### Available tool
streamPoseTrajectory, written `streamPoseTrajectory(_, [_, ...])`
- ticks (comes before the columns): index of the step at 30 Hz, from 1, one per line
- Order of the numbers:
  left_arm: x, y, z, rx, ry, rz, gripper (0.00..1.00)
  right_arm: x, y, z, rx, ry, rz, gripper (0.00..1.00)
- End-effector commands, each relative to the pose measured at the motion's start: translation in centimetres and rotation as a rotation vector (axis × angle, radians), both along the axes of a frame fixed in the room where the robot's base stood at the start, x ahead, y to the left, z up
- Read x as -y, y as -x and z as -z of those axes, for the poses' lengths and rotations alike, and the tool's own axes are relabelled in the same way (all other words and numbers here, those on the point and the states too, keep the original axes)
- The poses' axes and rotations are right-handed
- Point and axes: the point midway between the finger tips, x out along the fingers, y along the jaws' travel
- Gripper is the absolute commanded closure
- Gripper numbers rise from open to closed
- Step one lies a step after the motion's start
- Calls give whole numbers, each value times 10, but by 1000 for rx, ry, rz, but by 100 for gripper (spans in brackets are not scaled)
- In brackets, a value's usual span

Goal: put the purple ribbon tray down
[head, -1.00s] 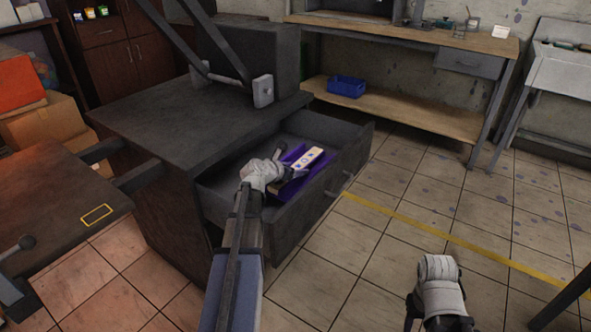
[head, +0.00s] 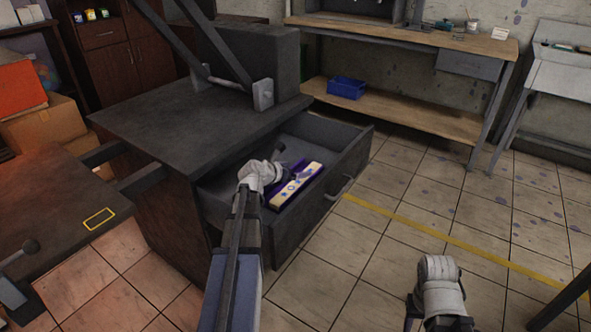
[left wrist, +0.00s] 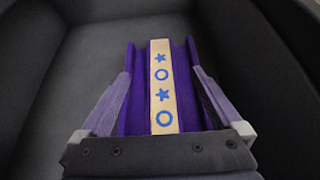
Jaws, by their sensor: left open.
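The purple ribbon tray (head: 273,202) lies inside the pulled-out drawer (head: 352,157), near its front wall. A cream strip with blue stars and rings (head: 298,186) lies lengthwise on it. In the left wrist view the tray (left wrist: 136,105) is between the fingers of my left gripper (left wrist: 161,75), with the strip (left wrist: 163,88) along its middle. The left gripper (head: 279,178) is open around the tray; whether the fingers touch its sides is unclear. My right gripper (head: 441,285) is low at the right, away from the drawer, its fingers not clearly visible.
The dark cabinet top (head: 200,120) overhangs the drawer's back, with a press frame on it. The drawer's far part is bare. A workbench (head: 440,40) with a blue bin (head: 346,88) on its lower shelf stands behind. Tiled floor is clear on the right.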

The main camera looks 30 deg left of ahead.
Motion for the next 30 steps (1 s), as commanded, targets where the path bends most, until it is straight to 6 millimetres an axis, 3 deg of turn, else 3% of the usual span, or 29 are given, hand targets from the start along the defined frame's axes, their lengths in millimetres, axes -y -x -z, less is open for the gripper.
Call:
streamPoseTrajectory(1, [1,16,-11,0,2,-3,0,0,0,-11,0,-1,0,50])
streamPoseTrajectory(6, [-2,50,-30,0,1,-4,0,-1,0,-30,-1,-4,1,50])
streamPoseTrajectory(13, [-5,83,-47,0,0,-2,0,-2,1,-47,-2,-8,2,50])
streamPoseTrajectory(19, [-7,97,-53,1,1,-3,0,-2,1,-52,-4,-9,4,50])
streamPoseTrajectory(30, [-7,98,-53,0,0,-1,0,-2,1,-52,-3,-9,4,50])
